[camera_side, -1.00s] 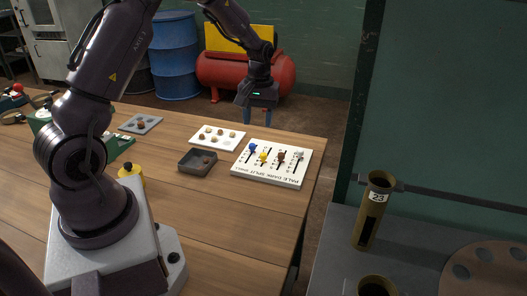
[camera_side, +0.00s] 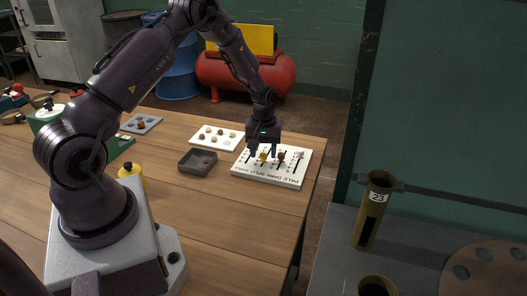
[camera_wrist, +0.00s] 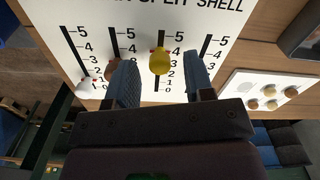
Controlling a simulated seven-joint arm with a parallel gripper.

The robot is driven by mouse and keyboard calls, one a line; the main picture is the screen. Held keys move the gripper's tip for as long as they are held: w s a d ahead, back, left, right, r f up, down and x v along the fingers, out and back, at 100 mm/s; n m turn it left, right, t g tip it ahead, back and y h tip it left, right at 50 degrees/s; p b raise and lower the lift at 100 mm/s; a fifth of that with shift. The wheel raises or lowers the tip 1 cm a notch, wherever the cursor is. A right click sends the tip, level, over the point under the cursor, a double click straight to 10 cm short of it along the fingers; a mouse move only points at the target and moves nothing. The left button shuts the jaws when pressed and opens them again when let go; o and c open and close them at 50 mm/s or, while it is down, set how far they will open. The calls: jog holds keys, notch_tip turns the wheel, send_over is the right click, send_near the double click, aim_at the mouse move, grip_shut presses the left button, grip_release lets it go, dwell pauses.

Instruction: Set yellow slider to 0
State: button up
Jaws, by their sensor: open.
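The slider board (camera_side: 240,172) lies at the table's right end, with several slots numbered 0 to 5. The yellow slider knob (camera_wrist: 159,62) stands partway along its slot in the wrist view, around the middle numbers; its exact reading is unclear. It also shows in the side view (camera_side: 263,157). My gripper (camera_wrist: 160,66) is open, pointing down over the board. Its two blue fingers stand on either side of the yellow knob, with visible gaps. The brown knob (camera_wrist: 112,66) is just beyond the left finger. The white knob (camera_wrist: 85,86) sits near the low end. The blue knob is hidden.
A white panel (camera_side: 235,137) with several round knobs lies close to the board. Bare table lies in front of the board.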

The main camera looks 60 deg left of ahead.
jog(key=shift+f, duration=0.25)
grip_shut()
jog(key=shift+w+a, duration=2.7)
jog(key=shift+w, duration=0.05)
grip_release()
notch_tip(320, 180, up, 13)
